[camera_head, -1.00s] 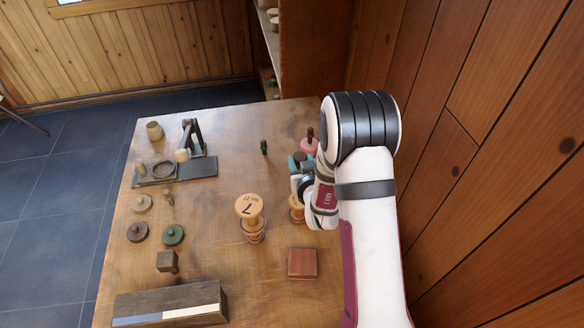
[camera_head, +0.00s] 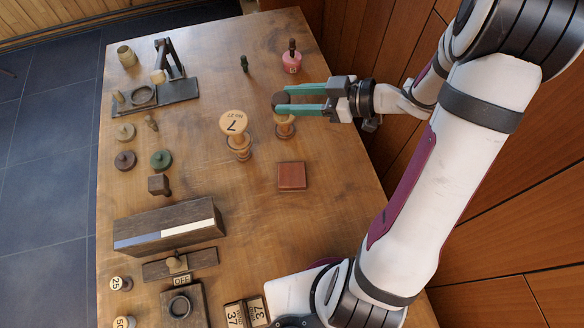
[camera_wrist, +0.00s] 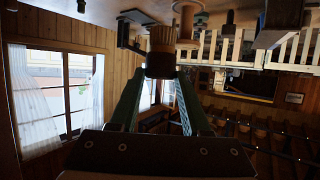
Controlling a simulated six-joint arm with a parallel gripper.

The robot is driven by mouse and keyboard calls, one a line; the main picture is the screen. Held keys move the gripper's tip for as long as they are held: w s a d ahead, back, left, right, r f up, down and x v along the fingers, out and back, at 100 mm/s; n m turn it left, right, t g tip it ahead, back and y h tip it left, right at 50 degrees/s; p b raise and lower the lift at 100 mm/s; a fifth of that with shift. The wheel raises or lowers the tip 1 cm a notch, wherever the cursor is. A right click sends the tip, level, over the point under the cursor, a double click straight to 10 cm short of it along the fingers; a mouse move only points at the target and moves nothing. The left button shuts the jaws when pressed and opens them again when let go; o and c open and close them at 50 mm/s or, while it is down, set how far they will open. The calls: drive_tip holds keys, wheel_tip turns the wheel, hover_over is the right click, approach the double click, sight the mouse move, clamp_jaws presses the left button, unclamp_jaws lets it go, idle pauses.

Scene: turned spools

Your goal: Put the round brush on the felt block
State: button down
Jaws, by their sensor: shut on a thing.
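My gripper (camera_head: 292,102) is shut on the round brush (camera_head: 281,98), whose dark round top shows between the teal fingers in the head view. In the wrist view the brush (camera_wrist: 160,65) sits at the fingertips, with a dark end and a brown, ribbed part beyond it. The felt block (camera_head: 292,177) looks like the flat reddish-brown square on the table, nearer the camera than the gripper and apart from it.
A pink stamp-like piece (camera_head: 292,63) is behind. A long dark box (camera_head: 170,228) lies front left. Table around the block is clear.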

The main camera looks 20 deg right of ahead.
drive_tip(key=s+f+n+g+y, duration=0.15)
drive_tip(key=s+n+g, duration=0.25)
drive_tip(key=s, duration=0.4)
hover_over(302, 175)
wheel_tip(302, 175, down, 10)
drive_tip(key=shift+d+r, duration=0.1)
drive_tip(key=shift+r, duration=0.1)
drive_tip(key=shift+f, duration=0.1)
drive_tip(key=shift+c, duration=1.8)
unclamp_jaws()
